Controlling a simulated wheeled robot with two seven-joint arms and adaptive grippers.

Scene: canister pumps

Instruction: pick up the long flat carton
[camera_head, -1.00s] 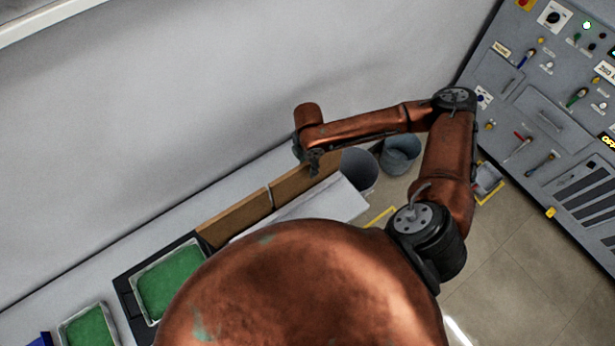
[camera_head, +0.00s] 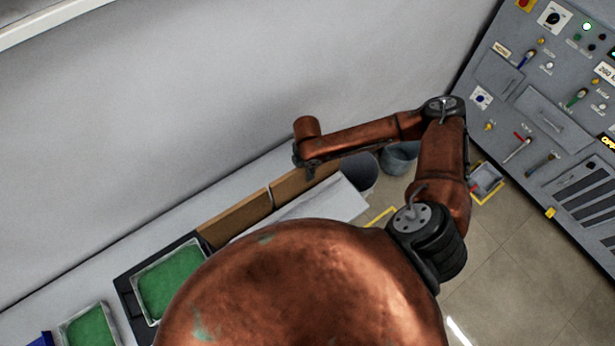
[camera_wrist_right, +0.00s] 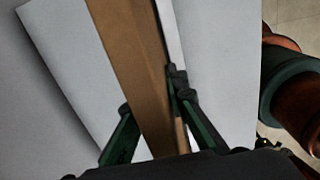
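The long flat carton (camera_head: 312,182) is brown and stands on edge along the back of the pale counter, by the wall. My right gripper (camera_head: 304,168) is at its upper edge, pointing down. In the right wrist view the carton (camera_wrist_right: 138,60) runs lengthwise between the two fingers of the right gripper (camera_wrist_right: 152,98). A pale gap shows between the left finger and the carton; the right finger is close against or beside its other side, and contact is unclear. The fingers look open. The carton's lower part is hidden. My left gripper is not in view.
A similar brown panel (camera_head: 235,220) stands end to end with it on the left. A white flat box (camera_head: 325,203) lies in front. Grey bins (camera_head: 358,172) stand to the right. Green-filled trays (camera_head: 168,278) are at lower left. A control panel (camera_head: 550,110) is at right.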

